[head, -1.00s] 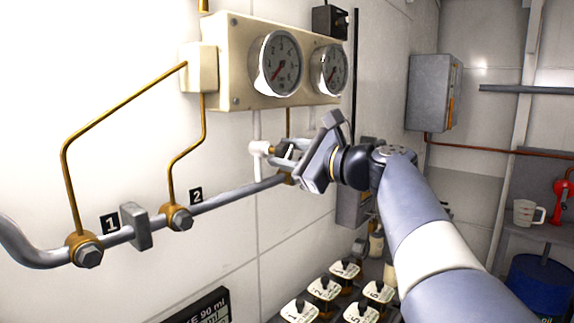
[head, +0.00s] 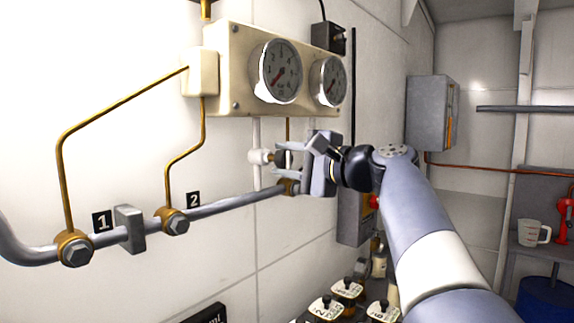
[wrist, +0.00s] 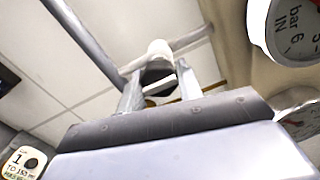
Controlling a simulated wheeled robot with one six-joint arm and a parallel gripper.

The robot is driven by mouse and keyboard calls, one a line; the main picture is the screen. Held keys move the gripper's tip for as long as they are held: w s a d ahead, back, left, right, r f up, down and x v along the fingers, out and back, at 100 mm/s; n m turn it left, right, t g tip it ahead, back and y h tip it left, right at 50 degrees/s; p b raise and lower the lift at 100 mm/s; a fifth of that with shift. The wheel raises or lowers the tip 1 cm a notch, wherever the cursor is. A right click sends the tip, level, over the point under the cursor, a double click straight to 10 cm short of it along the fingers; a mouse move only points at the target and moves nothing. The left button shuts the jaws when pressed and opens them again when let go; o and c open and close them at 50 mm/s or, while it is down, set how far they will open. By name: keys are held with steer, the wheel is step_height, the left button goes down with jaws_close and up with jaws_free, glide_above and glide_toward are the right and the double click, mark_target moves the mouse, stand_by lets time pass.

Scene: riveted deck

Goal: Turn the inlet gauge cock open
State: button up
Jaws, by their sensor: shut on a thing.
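The gauge cock (head: 260,156) has a white body and sits on a thin white pipe below the gauge panel. In the wrist view its white end (wrist: 158,48) shows just beyond my fingertips. My gripper (head: 282,160) is at the cock from the right, its palm nearly upright. In the wrist view my gripper (wrist: 158,88) has a finger on each side of the cock's handle and is shut on it. The handle is mostly hidden by the fingers. The left gauge (head: 276,71) is above; the gauge in the wrist view (wrist: 290,28) reads "bar" and "IN".
The cream gauge panel (head: 232,70) is close above my gripper. A grey pipe (head: 235,203) with brass fittings runs along the wall just below. A grey wall box (head: 432,112) is to the right. Numbered tags (head: 347,288) stand low in front.

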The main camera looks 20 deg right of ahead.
stand_by(0.5)
steer(key=o, duration=1)
steer(key=b+v, duration=0.1)
steer(key=v, duration=0.9)
steer(key=shift+s+d+b, duration=0.2)
steer(key=shift+s+b, duration=0.1)
steer(key=shift+s, duration=0.05)
steer(key=shift+w, duration=0.1)
steer(key=p+x, duration=0.1)
steer(key=x, duration=0.9)
steer(key=shift+w+a+p, duration=0.25)
steer(key=shift+p, duration=0.1)
steer(key=shift+d, duration=0.1)
